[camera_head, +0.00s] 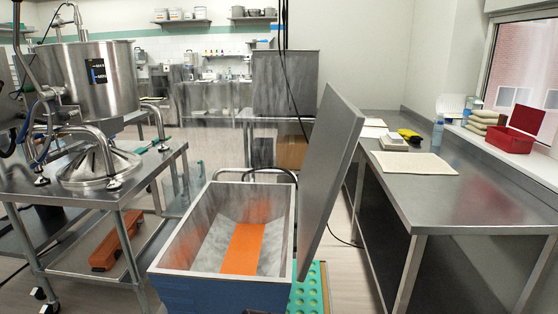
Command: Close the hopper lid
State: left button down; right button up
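The hopper (220,293) is an open steel-lined box with a blue outer wall, at the bottom centre of the head view. Its inside is visible, with an orange strip (243,248) along the bottom. The hopper lid (335,150) is a flat grey panel. It stands raised at the hopper's right side, close to upright and leaning to the right, so the hopper is open. Neither of my grippers shows in this view.
A steel bench (455,200) runs along the right with papers and a bottle. A wheeled steel table (85,195) with a kettle (95,80) stands at the left. A green mat (308,292) lies beside the hopper. A black cable hangs behind the lid.

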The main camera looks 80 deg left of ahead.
aim_at(338, 127)
jog(key=u, duration=2.2)
